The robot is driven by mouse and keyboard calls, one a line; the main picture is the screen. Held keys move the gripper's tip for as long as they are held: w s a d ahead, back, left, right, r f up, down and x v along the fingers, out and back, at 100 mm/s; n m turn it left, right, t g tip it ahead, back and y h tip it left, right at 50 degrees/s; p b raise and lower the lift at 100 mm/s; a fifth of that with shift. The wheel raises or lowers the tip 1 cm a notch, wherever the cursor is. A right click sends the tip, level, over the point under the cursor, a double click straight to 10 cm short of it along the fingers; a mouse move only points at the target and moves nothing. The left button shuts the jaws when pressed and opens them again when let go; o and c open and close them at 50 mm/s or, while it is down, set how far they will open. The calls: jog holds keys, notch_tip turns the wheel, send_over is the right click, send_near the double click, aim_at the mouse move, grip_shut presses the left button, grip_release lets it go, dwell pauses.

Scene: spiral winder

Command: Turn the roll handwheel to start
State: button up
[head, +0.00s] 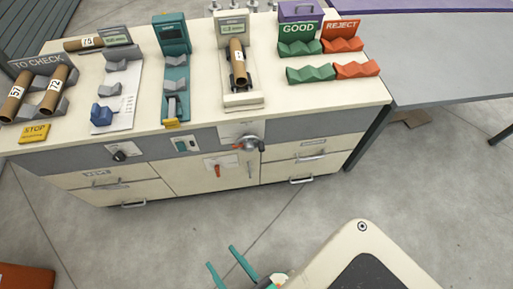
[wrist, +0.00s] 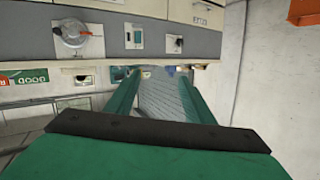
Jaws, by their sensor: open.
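The handwheel (head: 248,144) is a small silver disc with a red mark and a dark knob, mounted on the grey front panel of the cabinet. It also shows at the upper left of the wrist view (wrist: 72,33), with an orange-red pointer across it. My gripper (head: 222,257) is low in the head view, in front of the cabinet and well apart from the handwheel. Its two green fingers are spread and empty, and they also show in the wrist view (wrist: 157,95). Nothing hides the handwheel.
A black dial (head: 120,152) and a switch plate (head: 186,145) share the panel. A red handle (head: 217,170) is below. On top are the TO CHECK rack (head: 37,64) with brown tubes, gauges, and the GOOD (head: 299,48) and REJECT (head: 342,44) racks. The floor before the cabinet is clear.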

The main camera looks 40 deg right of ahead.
jog(key=w+d+f+m+h, duration=0.2)
jog(key=w+d+f+m, duration=0.4)
jog(key=m, duration=0.3)
jog(key=m+h, duration=0.7)
jog(key=m, duration=1.7)
send_near(249, 150)
jog(key=x, duration=0.8)
jog(key=shift+w+d+r, duration=0.1)
jog(key=shift+w, duration=0.1)
jog(key=c, duration=1)
jog(key=shift+c, duration=0.2)
